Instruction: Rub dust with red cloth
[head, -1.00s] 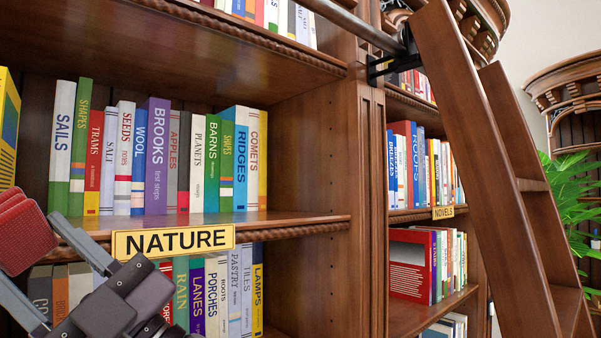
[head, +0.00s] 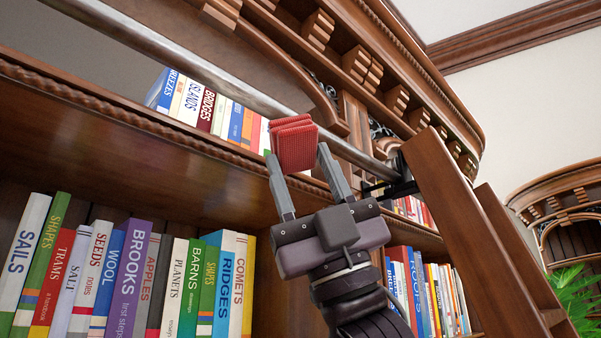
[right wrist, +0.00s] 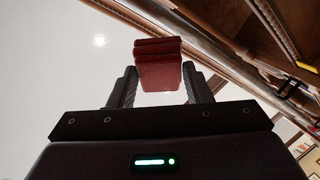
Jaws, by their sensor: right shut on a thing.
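The red cloth (head: 294,144) is a folded, ribbed bundle between the fingertips of my right gripper (head: 300,160). In the head view the gripper points up, with the cloth in front of the upper shelf edge and near the metal rail (head: 225,98). I cannot tell whether the cloth touches the rail or shelf. The right wrist view shows the cloth (right wrist: 158,64) held between both fingers, with pale ceiling behind it. No dust can be made out in either view. My left gripper is not in view.
Books (head: 130,270) fill the middle shelf, and more books (head: 205,105) stand on the upper shelf. The wooden ladder (head: 470,235) leans at the right beside the rail bracket. A carved cornice (head: 400,65) runs above. A green plant (head: 572,295) is at the lower right.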

